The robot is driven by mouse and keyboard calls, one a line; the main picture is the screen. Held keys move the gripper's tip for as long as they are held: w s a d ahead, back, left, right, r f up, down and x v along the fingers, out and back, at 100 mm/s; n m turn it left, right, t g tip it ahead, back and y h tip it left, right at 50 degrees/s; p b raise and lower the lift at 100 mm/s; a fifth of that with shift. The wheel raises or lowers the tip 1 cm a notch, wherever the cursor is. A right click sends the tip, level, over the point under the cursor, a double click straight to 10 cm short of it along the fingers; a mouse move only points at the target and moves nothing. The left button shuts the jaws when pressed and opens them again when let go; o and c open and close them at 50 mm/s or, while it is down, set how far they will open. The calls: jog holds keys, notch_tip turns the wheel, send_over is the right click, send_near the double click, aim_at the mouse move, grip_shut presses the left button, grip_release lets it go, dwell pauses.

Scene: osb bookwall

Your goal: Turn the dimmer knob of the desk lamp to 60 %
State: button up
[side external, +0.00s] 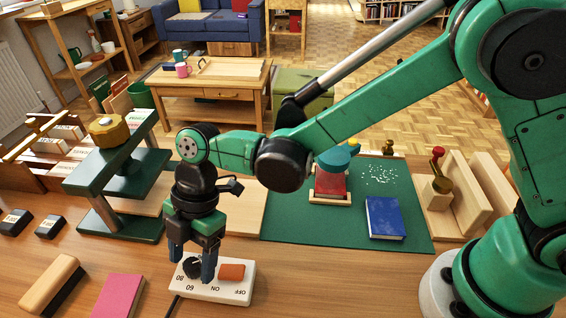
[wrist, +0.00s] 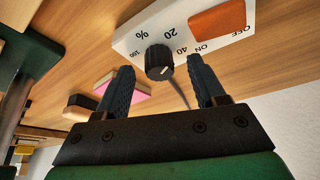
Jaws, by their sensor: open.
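The white dimmer box (side external: 238,291) lies on the wooden bench in the side view, and its corner shows in the wrist view (wrist: 128,42). Its black ridged knob (wrist: 158,60) has a pale mark toward the lower right in the wrist view, past the 40 label; the number there is hidden. In the side view the knob (side external: 191,268) is partly covered. My gripper (side external: 192,264) points down, open, with one finger on each side of the knob. Its fingers (wrist: 162,68) show a gap to the knob in the wrist view. The lamp itself is not identifiable.
An orange switch (side external: 231,271) marked ON and OFF sits beside the knob. A pink book (side external: 118,296) and a wooden brush (side external: 50,285) lie to the left. A green press (side external: 120,190) stands behind left. A blue book (side external: 384,217) lies on the green mat (side external: 300,229).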

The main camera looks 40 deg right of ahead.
jog(key=shift+f, duration=0.15)
grip_shut()
